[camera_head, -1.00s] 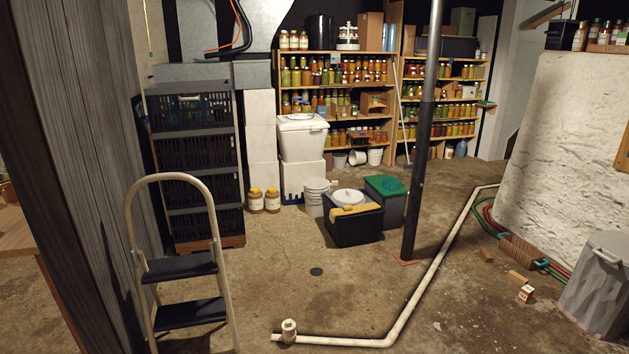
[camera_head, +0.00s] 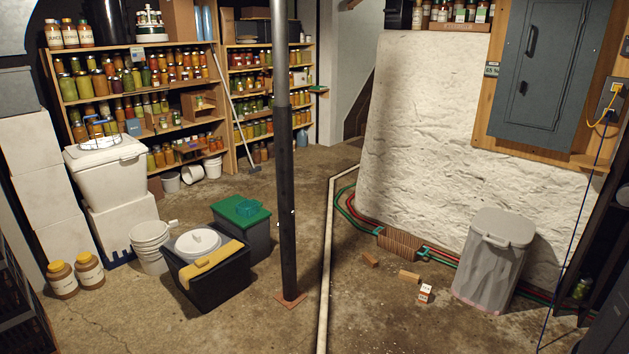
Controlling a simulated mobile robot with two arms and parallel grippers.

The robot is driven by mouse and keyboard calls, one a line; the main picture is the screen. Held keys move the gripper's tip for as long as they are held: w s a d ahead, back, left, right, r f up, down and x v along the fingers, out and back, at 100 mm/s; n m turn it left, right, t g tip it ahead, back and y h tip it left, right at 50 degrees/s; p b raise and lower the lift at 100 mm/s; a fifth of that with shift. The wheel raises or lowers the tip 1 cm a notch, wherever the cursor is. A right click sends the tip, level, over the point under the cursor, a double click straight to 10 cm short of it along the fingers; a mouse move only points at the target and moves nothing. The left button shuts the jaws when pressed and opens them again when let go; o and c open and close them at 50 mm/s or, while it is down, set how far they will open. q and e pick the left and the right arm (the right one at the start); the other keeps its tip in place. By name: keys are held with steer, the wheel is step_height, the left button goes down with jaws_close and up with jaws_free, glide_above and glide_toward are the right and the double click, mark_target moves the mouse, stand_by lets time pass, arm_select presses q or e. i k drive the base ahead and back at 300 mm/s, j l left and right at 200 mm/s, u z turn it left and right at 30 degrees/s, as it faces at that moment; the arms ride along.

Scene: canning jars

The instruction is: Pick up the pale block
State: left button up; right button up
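Two small tan wooden blocks lie on the concrete floor in front of the white wall. The paler block (camera_head: 409,276) is nearer to me, and the browner block (camera_head: 370,260) is a little farther back and to its left. A small white and red box (camera_head: 426,293) stands just right of and in front of the paler one. I cannot tell for sure which of these is the pale block. Neither of my grippers shows in the head view.
A grey lidded bin (camera_head: 490,262) stands right of the blocks. A white pipe (camera_head: 325,250) runs along the floor to their left, beside a dark post (camera_head: 286,170). Green and red hoses with a ribbed brown piece (camera_head: 398,245) lie behind. The floor in front is clear.

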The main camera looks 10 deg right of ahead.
mark_target(405, 275)
steer(key=i+l+z, duration=0.1)
steer(key=i+z, duration=0.3)
steer(key=i, duration=0.15)
steer(key=i+j+z, duration=0.1)
steer(key=i+z, duration=0.3)
steer(key=i, duration=0.15)
steer(key=i+j+z, duration=0.3)
steer(key=i+z, duration=0.15)
steer(key=i, duration=0.1)
